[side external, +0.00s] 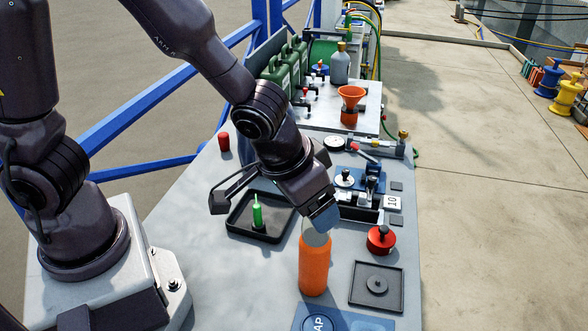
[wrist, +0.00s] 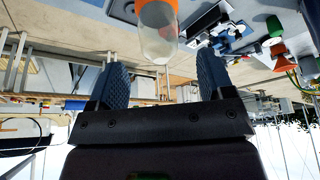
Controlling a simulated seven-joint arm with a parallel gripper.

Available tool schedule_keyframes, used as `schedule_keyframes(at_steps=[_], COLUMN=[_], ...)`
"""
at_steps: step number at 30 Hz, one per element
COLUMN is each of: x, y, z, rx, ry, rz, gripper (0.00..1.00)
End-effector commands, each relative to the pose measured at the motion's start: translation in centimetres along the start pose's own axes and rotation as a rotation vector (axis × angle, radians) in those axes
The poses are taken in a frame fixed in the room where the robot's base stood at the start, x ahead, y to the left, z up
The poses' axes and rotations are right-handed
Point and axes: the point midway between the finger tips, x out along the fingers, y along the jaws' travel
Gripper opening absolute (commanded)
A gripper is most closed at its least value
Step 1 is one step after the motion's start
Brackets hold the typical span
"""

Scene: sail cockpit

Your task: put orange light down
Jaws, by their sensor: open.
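The orange light (side external: 314,266) is an orange cylinder with a pale clear top. It stands upright on the grey table, near the front middle in the side view. In the wrist view its translucent dome (wrist: 158,42) and a bit of orange body show at the top edge, upside down. My gripper (side external: 322,217) is at the light's top, tilted, with a blue fingertip partly hiding the dome. In the wrist view my two dark blue fingers (wrist: 162,72) are spread wide with nothing between them, and the dome lies just beyond their tips.
A black tray (side external: 240,228) with a green bottle (side external: 257,213) is left of the light. A red round item (side external: 381,240) and a dark square tray (side external: 365,300) are to the right. A blue label plate (side external: 318,319) lies in front. A red cylinder (side external: 224,142) stands farther back.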

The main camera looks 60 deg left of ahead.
Motion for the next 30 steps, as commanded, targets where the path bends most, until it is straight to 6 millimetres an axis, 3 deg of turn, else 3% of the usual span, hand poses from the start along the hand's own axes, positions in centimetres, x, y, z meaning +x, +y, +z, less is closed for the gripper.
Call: schedule_keyframes(at_steps=[9,16,19,22,27,30], x=[-6.1,-8.3,-9.9,-12.3,-16.0,-17.2], y=[0.0,-0.5,-2.6,-6.0,-10.6,-11.8], z=[-0.1,-0.1,-0.2,0.1,2.3,3.6], rx=[0.000,-0.004,-0.018,-0.034,-0.034,-0.020], ry=[0.005,0.004,0.016,0.035,0.070,0.088], rz=[0.003,-0.001,-0.006,-0.013,-0.012,-0.007], gripper=[0.74,0.74,0.74,0.74,0.74,0.74])
